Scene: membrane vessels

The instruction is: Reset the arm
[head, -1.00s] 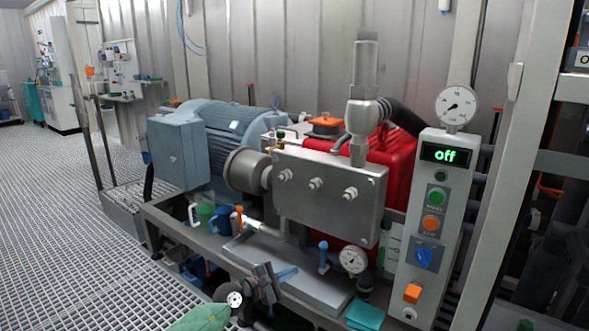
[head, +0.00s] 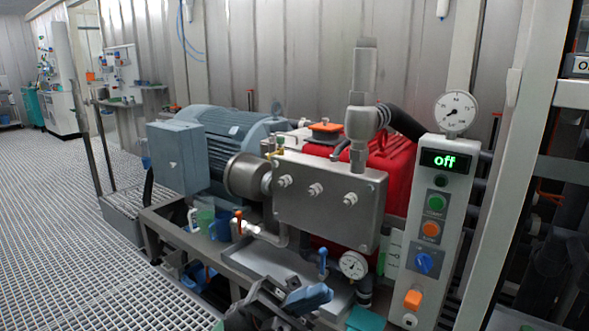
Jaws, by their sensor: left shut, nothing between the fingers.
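My left gripper (head: 312,296) is at the bottom centre, in front of the pump frame. Its dark body shows with blue fingers pointing right, and the fingers are shut with nothing between them. It is below and in front of the grey metal tray under the pump block (head: 330,200). Whether it touches the frame cannot be told. My right gripper is not in view.
A control panel (head: 433,215) with a display reading "off" stands at the right, with a gauge (head: 455,111) on top. A blue-handled valve (head: 323,262) and a lower gauge (head: 353,265) are close above my gripper. Open grating floor (head: 80,220) lies left.

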